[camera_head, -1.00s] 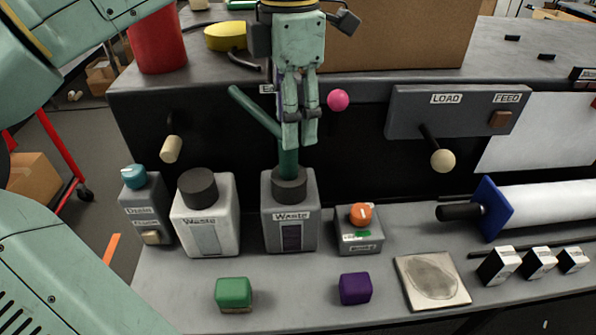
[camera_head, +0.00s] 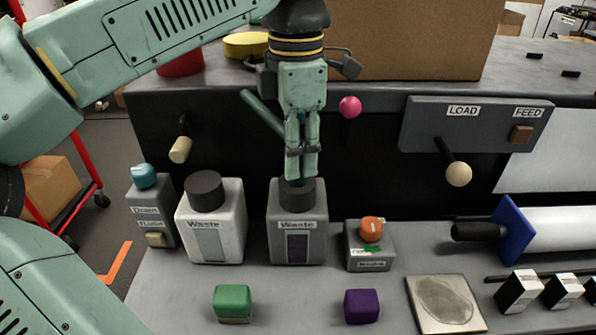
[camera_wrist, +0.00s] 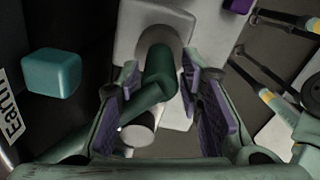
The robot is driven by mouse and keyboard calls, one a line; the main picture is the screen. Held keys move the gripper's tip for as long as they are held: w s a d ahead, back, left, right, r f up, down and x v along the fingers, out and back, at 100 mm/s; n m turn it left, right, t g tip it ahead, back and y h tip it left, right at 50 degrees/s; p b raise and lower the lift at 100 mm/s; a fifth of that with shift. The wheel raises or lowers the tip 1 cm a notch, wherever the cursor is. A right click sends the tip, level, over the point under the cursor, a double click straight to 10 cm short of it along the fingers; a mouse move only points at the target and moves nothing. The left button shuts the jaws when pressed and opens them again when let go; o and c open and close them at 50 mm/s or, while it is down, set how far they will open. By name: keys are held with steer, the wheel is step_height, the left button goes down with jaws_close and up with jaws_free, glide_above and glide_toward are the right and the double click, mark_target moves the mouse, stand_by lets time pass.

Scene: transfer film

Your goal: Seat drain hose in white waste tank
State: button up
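The drain hose, a dark green bent tube (camera_head: 262,113), slants down behind my fingers to the dark cap of the grey waste tank (camera_head: 315,225). My gripper (camera_head: 302,178) points down just above that cap. In the wrist view, the hose (camera_wrist: 157,82) rises from the round cap and lies between my two purple finger pads (camera_wrist: 160,106). The pads look apart, with gaps beside the hose, so the gripper looks open around it. The white waste tank (camera_head: 232,215) stands just left of the grey one. Its dark cap (camera_head: 205,190) has no hose in it.
A drain/flush box (camera_head: 147,212) with a blue knob is left of the white tank. A box with an orange knob (camera_head: 370,240) is right of the grey tank. Green (camera_head: 233,301) and purple (camera_head: 362,306) blocks lie in front. A lever (camera_head: 180,149) juts out behind the white tank.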

jaws_close()
stand_by(0.3)
step_height(320, 180, up, 9)
steer(key=shift+r+p, duration=0.1)
steer(key=shift+p, duration=0.95)
steer(key=shift+r+p, duration=0.4)
steer(key=shift+p, duration=0.1)
